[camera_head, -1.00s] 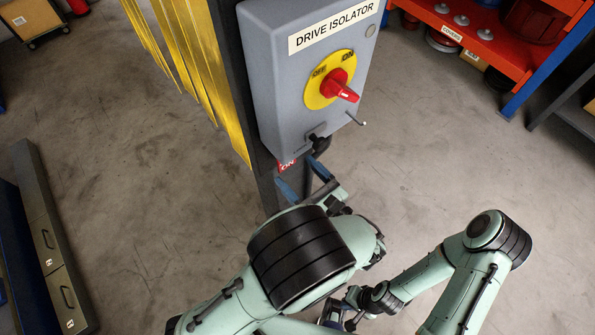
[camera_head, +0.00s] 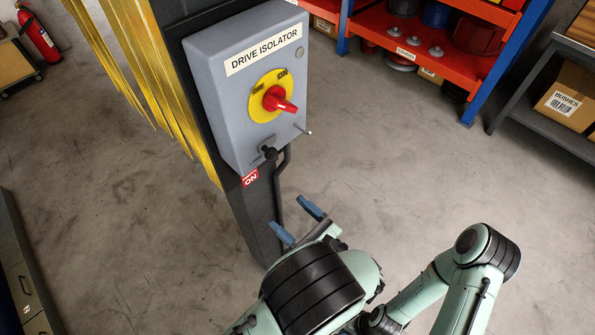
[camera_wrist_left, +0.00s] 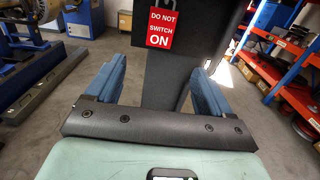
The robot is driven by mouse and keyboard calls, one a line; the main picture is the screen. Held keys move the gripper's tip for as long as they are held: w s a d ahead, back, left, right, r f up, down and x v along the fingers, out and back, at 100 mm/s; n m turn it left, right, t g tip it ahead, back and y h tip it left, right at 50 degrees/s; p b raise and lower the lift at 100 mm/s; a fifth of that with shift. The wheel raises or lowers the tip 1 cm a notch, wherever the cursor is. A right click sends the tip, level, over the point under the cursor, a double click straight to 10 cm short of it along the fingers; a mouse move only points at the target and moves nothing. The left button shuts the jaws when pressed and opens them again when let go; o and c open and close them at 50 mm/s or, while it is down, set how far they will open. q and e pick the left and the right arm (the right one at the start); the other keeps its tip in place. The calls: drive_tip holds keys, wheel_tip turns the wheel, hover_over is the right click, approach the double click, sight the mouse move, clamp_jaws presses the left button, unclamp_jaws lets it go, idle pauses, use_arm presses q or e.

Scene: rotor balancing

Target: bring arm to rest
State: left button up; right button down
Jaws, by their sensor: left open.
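My left gripper (camera_head: 297,221) is open and empty, its two blue fingers apart, below the grey drive isolator box (camera_head: 243,88). It also shows in the left wrist view (camera_wrist_left: 158,90). A red "do not switch on" tag (camera_head: 251,178) hangs under the box, apart from the fingers; it shows in the wrist view too (camera_wrist_left: 164,27). The red switch handle (camera_head: 279,100) sits on a yellow plate, and a black part (camera_head: 268,153) is at the box's lower edge. My right arm is bent at the lower right; its gripper is hidden or out of frame.
The dark post (camera_head: 257,228) carries the box, with yellow strips (camera_head: 150,75) to its left. An orange shelf rack (camera_head: 440,70) and a dark bench with a cardboard box (camera_head: 562,105) stand at the right. Grey floor (camera_head: 400,170) between is clear.

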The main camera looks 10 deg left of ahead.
use_arm(q)
drive_tip(key=s+a+f+n+g+h, duration=0.1)
drive_tip(key=s+a+f+n+g, duration=0.1)
drive_tip(key=s+a+f+g, duration=0.45)
drive_tip(key=s+a+f+n+g+h, duration=0.1)
drive_tip(key=a+f+n+g+h, duration=0.15)
drive_tip(key=f, duration=0.75)
drive_tip(key=s+d+f+n+g+h, duration=0.3)
drive_tip(key=s+f+n+g+h, duration=0.1)
drive_tip(key=s+f+n+h, duration=0.3)
drive_tip(key=s+d+f+n+g+h, duration=0.2)
drive_tip(key=s+f+n+g+h, duration=0.2)
drive_tip(key=s+f+n+h, duration=0.3)
drive_tip(key=w+a+f+n+t, duration=0.2)
drive_tip(key=w+f+n+t, duration=0.1)
drive_tip(key=n, duration=0.7)
drive_tip(key=shift+a+f+n+t+h, duration=0.15)
drive_tip(key=shift+f+n+t+h, duration=0.25)
drive_tip(key=shift+f+t, duration=0.65)
drive_tip(key=shift+r, duration=0.15)
